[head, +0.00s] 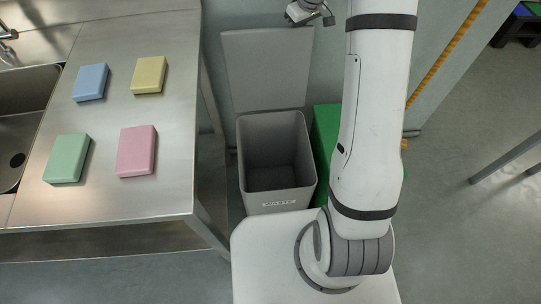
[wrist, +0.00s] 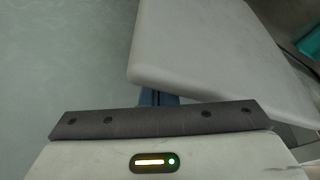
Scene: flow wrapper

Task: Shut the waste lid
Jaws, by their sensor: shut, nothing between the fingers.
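The waste bin (head: 243,165) is a grey, open-topped box with a light label on its front, standing on the floor right of the steel table. Its inside looks empty. The grey waste lid (head: 265,72) stands open, raised behind the bin's back edge. My gripper (head: 310,14) is at the top of the head view, by the lid's upper right corner. It is shut and holds nothing. I cannot tell if it touches the lid. The wrist view does not clearly show the bin, the lid or the fingertips.
A green bin (head: 324,135) stands close to the right of the waste bin, partly hidden by my arm. The steel table (head: 110,195) on the left carries blue, yellow, green and pink blocks beside a sink (head: 22,115). Open floor lies to the right.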

